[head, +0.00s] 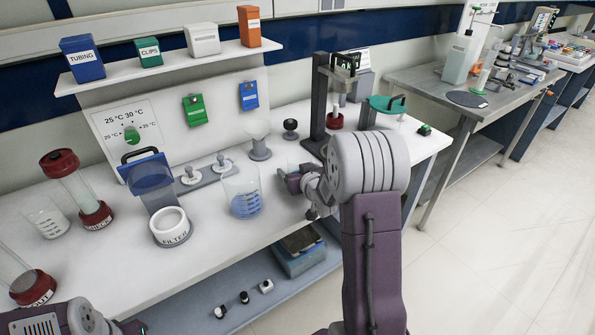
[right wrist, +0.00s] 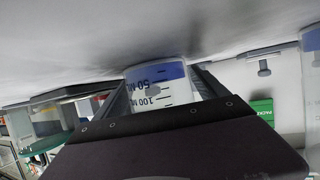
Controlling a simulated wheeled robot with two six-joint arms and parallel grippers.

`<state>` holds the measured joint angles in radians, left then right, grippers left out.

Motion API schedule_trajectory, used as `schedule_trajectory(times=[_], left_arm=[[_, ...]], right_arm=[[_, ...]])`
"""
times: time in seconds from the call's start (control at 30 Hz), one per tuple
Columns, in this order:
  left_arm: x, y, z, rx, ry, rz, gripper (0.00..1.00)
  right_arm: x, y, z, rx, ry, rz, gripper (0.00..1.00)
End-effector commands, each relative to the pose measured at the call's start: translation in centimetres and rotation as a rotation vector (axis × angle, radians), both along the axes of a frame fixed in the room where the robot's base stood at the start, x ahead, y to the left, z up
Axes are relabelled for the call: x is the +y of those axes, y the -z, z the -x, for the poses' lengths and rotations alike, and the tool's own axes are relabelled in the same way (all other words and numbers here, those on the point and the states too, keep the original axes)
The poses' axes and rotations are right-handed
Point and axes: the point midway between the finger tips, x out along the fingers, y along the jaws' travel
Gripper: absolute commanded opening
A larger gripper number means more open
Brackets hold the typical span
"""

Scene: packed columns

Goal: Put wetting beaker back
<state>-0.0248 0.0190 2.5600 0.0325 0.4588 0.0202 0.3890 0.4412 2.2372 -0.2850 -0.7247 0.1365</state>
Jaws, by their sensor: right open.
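A clear beaker with 50 and 100 ML marks and blue at its base (right wrist: 160,82) is between the fingers of my right gripper in the right wrist view, where the picture is upside down. Its base appears at the bench top. My right gripper (head: 291,181) is open around it; in the head view the beaker is mostly hidden there. A larger beaker with blue liquid (head: 243,202) stands just to the left, its edge also showing in the right wrist view (right wrist: 313,55). No label names the wetting beaker. My left gripper (head: 130,326) is partly cut off at the bottom left.
A white filter ring (head: 170,227), a small beaker (head: 46,218) and red-capped columns (head: 78,190) stand on the left of the bench (head: 125,270). A stand with a display (head: 320,105) is behind my right arm. A shelf (head: 165,68) runs above.

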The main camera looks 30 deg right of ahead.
Motion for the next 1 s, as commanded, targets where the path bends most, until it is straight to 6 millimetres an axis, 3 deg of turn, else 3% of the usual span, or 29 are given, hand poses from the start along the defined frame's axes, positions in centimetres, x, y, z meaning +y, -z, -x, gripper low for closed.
schedule_trajectory(times=[0.17, 0.53, 0.6, 0.7, 1.0], left_arm=[[0.0, -0.5, 0.0, 0.0, 0.0, 0.0, 0.36], [0.0, -1.5, 0.0, 0.0, 0.0, 0.0, 0.36], [0.0, 1.3, 0.0, -0.001, 0.0, 0.0, 0.36], [0.0, 2.9, 0.0, 0.001, 0.0, 0.0, 0.36], [0.0, 4.5, 0.0, 0.0, 0.0, 0.0, 0.36]], right_arm=[[0.1, -0.8, 0.7, -0.001, 0.001, 0.001, 0.83], [1.6, -4.3, 8.6, -0.003, 0.002, 0.001, 0.83], [1.9, -3.5, 8.7, -0.013, -0.012, -0.006, 0.83], [2.1, -3.9, 9.4, -0.012, -0.017, -0.009, 0.83], [2.0, -4.9, 10.9, -0.001, 0.0, 0.0, 0.83]])
